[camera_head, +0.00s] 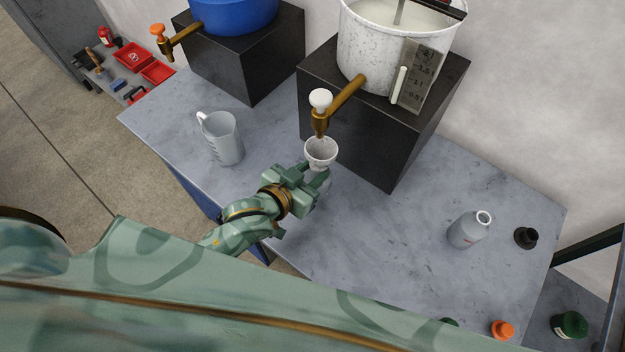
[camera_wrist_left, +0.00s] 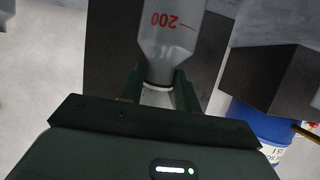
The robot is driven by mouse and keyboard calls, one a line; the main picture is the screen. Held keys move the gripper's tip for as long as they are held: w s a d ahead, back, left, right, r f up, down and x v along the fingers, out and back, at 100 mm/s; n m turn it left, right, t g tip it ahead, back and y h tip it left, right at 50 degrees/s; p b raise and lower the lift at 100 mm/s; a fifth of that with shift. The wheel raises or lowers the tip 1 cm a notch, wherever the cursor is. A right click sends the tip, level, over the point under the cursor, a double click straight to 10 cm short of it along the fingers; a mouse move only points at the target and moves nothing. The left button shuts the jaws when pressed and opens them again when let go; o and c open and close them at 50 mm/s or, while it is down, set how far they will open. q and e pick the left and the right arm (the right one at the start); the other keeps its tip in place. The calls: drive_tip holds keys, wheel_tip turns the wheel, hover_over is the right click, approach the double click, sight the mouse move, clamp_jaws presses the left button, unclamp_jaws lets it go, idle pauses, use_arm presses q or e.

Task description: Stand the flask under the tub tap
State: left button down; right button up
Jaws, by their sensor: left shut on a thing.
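The flask (camera_head: 320,154) has a wide pale mouth. In the left wrist view its clear grey body (camera_wrist_left: 170,35) carries a red 200 mark, upside down in that picture. My left gripper (camera_head: 316,178) is shut on its neck, and the flask looks upright. The brass tub tap (camera_head: 322,122) with a white knob comes from the white speckled tub (camera_head: 372,45). Its spout appears just above the flask's mouth, with the depth between them hard to judge. The flask's base is hidden, so I cannot tell whether it touches the table. My right gripper is out of view.
The speckled tub stands on a black block (camera_head: 350,140). A blue tub (camera_head: 235,15) with an orange-knobbed tap stands on another. A clear jug (camera_head: 222,140) is left of my gripper. A grey bottle (camera_head: 466,231) and black stopper (camera_head: 526,238) are on the right. The middle table (camera_head: 370,235) is clear.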

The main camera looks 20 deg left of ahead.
use_arm(q)
wheel_tip(320, 180, down, 4)
drive_tip(key=shift+r+b, duration=0.1)
drive_tip(key=shift+b, duration=0.5)
drive_tip(key=shift+w+d, duration=0.1)
drive_tip(key=shift+w, duration=0.05)
drive_tip(key=c, duration=1)
unclamp_jaws()
drive_tip(key=shift+f, duration=0.2)
drive_tip(key=shift+r, duration=0.15)
drive_tip(key=p+v, duration=0.1)
drive_tip(key=v, duration=1.1)
drive_tip(key=shift+p, duration=0.3)
